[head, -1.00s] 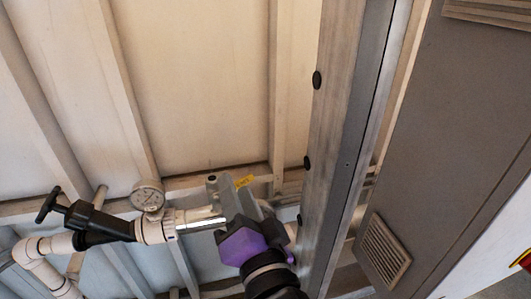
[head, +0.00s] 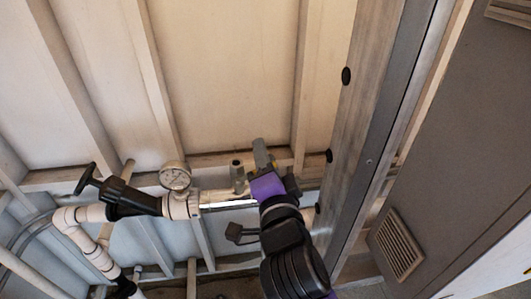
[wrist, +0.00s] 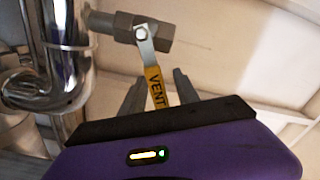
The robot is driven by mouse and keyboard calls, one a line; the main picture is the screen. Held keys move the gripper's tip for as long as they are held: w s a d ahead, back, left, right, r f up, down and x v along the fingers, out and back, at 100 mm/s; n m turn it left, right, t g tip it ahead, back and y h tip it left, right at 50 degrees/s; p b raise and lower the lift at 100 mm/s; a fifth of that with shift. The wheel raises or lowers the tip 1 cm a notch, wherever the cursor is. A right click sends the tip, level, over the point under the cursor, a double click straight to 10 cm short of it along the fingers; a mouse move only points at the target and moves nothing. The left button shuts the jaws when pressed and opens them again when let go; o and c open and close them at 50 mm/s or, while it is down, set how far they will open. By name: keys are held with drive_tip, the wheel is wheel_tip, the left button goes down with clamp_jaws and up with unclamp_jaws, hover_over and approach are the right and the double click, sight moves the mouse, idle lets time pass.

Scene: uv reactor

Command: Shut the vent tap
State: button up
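The vent tap shows in the wrist view as a grey hexagonal body (wrist: 128,27) on a shiny metal pipe, with a bolted lever (wrist: 154,75) carrying a yellow "VENT" label. The lever hangs down, slightly slanted, across the body's axis. My gripper (wrist: 158,86) is open, with one dark finger on each side of the lever and visible gaps between. The lever's lower end is hidden behind my purple gripper housing. In the head view my gripper (head: 264,153) is at the pipe run, and the lever is mostly hidden there.
Left of my gripper are a round pressure gauge (head: 175,176) and a black valve with a T-handle (head: 130,199) on white piping. A metal post (head: 372,110) and a grey cabinet (head: 450,130) stand close on the right. A ribbed wall lies behind.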

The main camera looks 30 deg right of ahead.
clamp_jaws()
idle(1.4)
